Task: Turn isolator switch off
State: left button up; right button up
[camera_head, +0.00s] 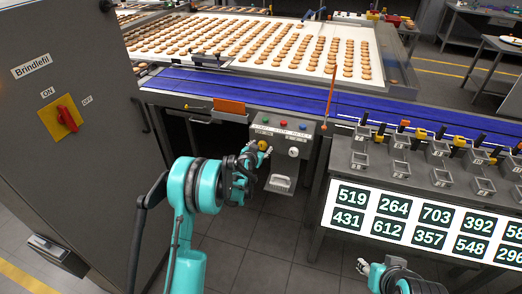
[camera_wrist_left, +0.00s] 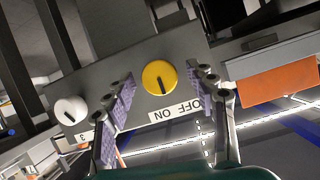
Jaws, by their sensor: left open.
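A red rotary handle (camera_head: 67,118) on a yellow plate sits on the grey cabinet at left, with ON and OFF labels above. The handle leans toward the ON side. A yellow knob (camera_wrist_left: 159,77) sits on the grey control panel above an ON/OFF label; its dark mark points toward the label, nearer ON. It also shows in the head view (camera_head: 262,145). My left gripper (camera_wrist_left: 160,90) is open, its fingers on either side of the yellow knob; contact is not clear. It is at the panel in the head view (camera_head: 257,155). My right gripper (camera_head: 363,267) is low, its jaws unclear.
A white knob (camera_wrist_left: 70,108) is beside the yellow one. Coloured buttons (camera_head: 284,124) line the panel top. A bench with small bins (camera_head: 400,170) and a number board stands at right.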

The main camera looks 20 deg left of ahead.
pick_arm(q)
jog(key=shift+w, duration=0.1)
jog(key=c, duration=1.2)
jog(key=shift+o, duration=0.2)
jog(key=shift+a+n, duration=0.1)
jog(key=shift+n, duration=0.2)
jog(key=n+h, duration=0.2)
jog(key=n, duration=0.1)
jog(key=n+h, duration=0.2)
jog(key=shift+a+f+n+t, duration=0.2)
jog(key=shift+n+t, duration=0.1)
jog(key=shift+n, duration=0.1)
jog(key=n+t+h, duration=0.1)
jog(key=n, duration=0.2)
jog(key=n+t+h, duration=0.1)
jog(key=n, duration=0.3)
jog(key=shift+f+h, duration=0.2)
jog(key=shift+h, duration=0.2)
